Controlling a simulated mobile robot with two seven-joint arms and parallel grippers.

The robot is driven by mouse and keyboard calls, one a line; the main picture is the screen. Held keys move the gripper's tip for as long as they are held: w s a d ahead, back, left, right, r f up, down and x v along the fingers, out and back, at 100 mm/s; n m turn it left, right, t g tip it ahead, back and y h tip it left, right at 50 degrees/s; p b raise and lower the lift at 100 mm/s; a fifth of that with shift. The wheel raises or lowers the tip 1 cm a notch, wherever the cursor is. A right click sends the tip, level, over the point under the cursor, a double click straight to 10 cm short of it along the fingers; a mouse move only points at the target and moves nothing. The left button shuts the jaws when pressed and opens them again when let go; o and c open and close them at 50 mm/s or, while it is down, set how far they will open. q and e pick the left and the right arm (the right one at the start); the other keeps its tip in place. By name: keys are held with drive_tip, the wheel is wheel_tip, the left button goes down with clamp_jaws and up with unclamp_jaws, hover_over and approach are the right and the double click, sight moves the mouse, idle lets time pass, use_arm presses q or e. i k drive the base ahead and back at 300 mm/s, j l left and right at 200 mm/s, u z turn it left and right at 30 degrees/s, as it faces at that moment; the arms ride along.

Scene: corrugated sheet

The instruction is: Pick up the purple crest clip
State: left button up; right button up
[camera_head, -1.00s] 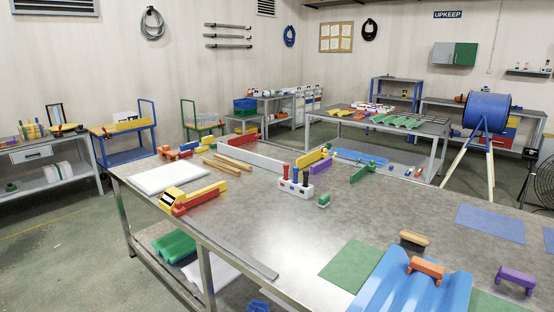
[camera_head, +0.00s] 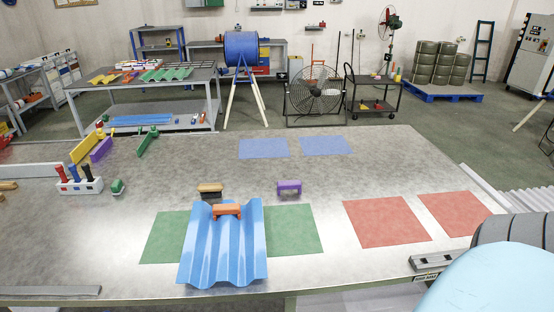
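The purple crest clip (camera_head: 289,188) is a small bridge-shaped piece standing on the grey table (camera_head: 370,170), just behind the right part of the green mat (camera_head: 293,232). It stands apart from the blue corrugated sheet (camera_head: 223,260), which lies across the green mat. An orange clip (camera_head: 227,210) of similar shape sits on the far part of the sheet. Neither of my grippers shows in the head view.
A brush-like block (camera_head: 210,191) stands behind the sheet. Two red mats (camera_head: 386,222) lie to the right, and two blue mats (camera_head: 264,148) lie behind. A white holder with tools (camera_head: 79,186) stands at left. Bare table surrounds the purple clip.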

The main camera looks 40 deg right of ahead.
sight(290, 185)
drive_tip(key=z, duration=1.5)
